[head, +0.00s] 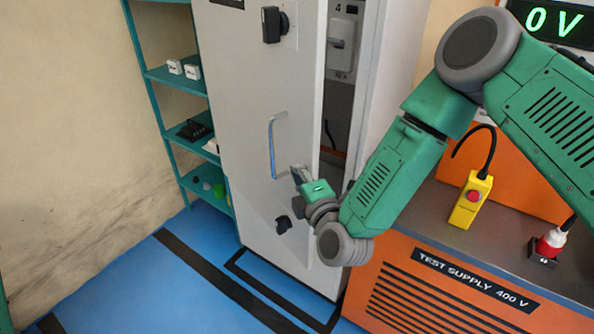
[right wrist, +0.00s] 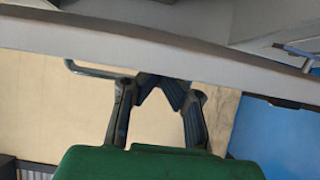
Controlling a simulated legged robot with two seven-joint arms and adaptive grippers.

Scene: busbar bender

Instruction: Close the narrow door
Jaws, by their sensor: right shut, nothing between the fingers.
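The narrow door (head: 245,85) is a tall light-grey panel on a grey cabinet in the head view. It stands ajar, with a dark gap along its right side showing the interior (head: 338,95). A blue-grey bar handle (head: 272,150) is on its front. My right gripper (head: 296,173) is shut and empty, close to the handle's lower end; I cannot tell if it touches. In the right wrist view the closed fingertips (right wrist: 161,84) are by the door's edge (right wrist: 170,48), with part of the handle (right wrist: 85,70) to their left. My left gripper is out of view.
Black knobs (head: 272,25) stick out from the door above and below the handle. A teal shelf (head: 176,80) stands left of the cabinet. An orange test supply bench (head: 440,290) with a yellow button box (head: 468,205) is at the right. Blue floor (head: 130,285) is clear in front.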

